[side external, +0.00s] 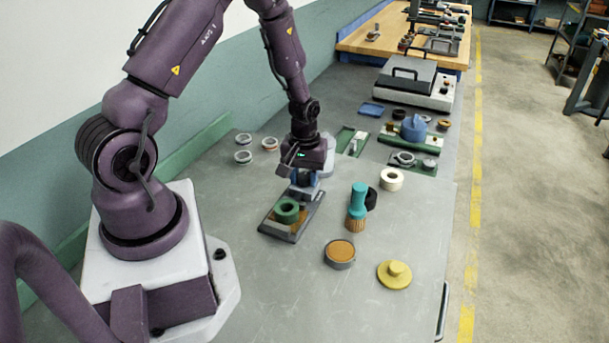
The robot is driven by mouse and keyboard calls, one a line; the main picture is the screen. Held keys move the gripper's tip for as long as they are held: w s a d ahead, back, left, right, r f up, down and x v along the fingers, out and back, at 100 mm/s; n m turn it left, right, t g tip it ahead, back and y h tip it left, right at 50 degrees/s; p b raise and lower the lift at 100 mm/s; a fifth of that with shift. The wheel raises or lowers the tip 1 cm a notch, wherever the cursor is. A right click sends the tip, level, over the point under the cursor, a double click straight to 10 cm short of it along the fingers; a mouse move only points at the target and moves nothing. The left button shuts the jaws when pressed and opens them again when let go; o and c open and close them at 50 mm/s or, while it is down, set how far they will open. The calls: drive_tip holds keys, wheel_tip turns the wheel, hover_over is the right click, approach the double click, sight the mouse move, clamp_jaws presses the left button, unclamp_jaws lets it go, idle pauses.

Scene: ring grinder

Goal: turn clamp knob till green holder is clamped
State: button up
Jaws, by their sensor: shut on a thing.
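The green holder (287,209), a ring-shaped piece, sits on a dark rectangular fixture plate (274,232) in the middle of the grey table. My gripper (304,188) points down at the far end of this fixture, just behind the green holder. It is shut on the clamp knob, which is mostly hidden by the fingers. Blue parts show around the fingers, and I cannot tell where the knob ends and the fingers begin. The contact between clamp and holder is too small to make out.
A teal-handled brush (357,205) stands upright right of the fixture, close to a black ring (371,199). A white ring (391,180), an orange-filled round tin (340,253) and a yellow lid (394,275) lie further right. The table's front is clear.

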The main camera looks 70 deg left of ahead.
drive_tip(key=m, duration=0.7)
drive_tip(key=shift+a+r, duration=0.1)
drive_tip(key=m, duration=0.7)
drive_tip(key=shift+m, duration=0.3)
drive_tip(key=m, duration=0.5)
drive_tip(key=shift+a, duration=0.1)
drive_tip(key=m, duration=0.5)
drive_tip(key=shift+m, duration=0.3)
drive_tip(key=o, duration=0.9)
